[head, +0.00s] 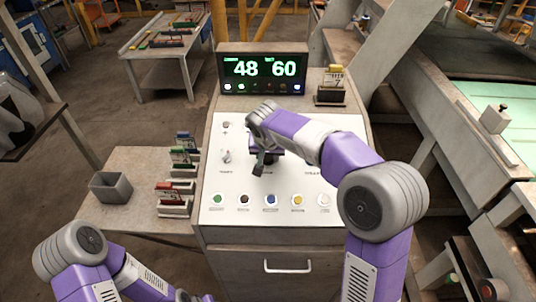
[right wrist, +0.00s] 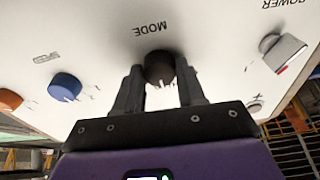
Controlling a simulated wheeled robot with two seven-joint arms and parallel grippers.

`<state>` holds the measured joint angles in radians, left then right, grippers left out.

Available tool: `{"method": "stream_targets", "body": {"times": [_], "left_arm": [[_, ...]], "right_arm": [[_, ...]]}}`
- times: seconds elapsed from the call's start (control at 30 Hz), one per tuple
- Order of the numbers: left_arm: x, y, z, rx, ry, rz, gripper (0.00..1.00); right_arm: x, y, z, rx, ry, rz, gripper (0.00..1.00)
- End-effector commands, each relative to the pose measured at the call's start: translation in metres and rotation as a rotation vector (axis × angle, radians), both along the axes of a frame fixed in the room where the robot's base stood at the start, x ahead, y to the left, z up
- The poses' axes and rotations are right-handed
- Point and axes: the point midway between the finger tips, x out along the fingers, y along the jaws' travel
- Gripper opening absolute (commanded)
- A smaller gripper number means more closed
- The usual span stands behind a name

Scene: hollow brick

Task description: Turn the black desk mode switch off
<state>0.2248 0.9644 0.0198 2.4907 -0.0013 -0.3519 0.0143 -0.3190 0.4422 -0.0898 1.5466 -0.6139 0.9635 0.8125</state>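The black mode switch (right wrist: 159,67) is a round dark knob on the white panel, beside the printed word MODE, with small light marks at its lower edge. My right gripper (right wrist: 161,72) has one finger on each side of this knob, and both fingertips appear to touch it. In the head view my right gripper (head: 264,158) is over the middle of the panel, and it and the arm hide the switch there. My left arm (head: 85,255) is at the lower left; its gripper is not clearly in view.
The panel (head: 222,183) has a row of coloured buttons at its front and a lit display (head: 262,70) reading 48 and 60 behind. A blue knob (right wrist: 65,86) and a grey power switch (right wrist: 284,52) flank the mode switch. A grey bin (head: 111,188) stands on the left table.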

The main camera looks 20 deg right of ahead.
Motion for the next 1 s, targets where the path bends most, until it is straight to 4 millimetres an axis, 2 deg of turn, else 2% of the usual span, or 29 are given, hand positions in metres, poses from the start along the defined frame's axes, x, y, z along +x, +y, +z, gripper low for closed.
{"method": "stream_targets", "body": {"times": [0.03, 0.13, 0.17, 0.57, 1.0], "left_arm": [[0.0, 0.0, 0.0, 0.0, 0.0, 0.0, 0.43], [0.0, 0.0, 0.0, 0.0, 0.0, 0.0, 0.43], [0.0, 0.0, 0.0, 0.0, 0.0, 0.0, 0.43], [0.0, 0.0, 0.004, 0.0, 0.0, 0.0, 0.43], [0.0, 0.0, 0.019, 0.0, 0.0, 0.0, 0.43]], "right_arm": [[0.0, 0.0, 0.0, 0.0, 0.0, 0.0, 0.27], [0.0, 0.0, 0.0, 0.0, 0.0, 0.0, 0.11], [0.0, 0.0, 0.0, 0.0, 0.0, 0.0, 0.09], [0.0, -0.001, 0.001, -0.024, 0.008, 0.086, 0.09], [0.0, -0.001, 0.002, -0.121, 0.035, 0.438, 0.09]]}}
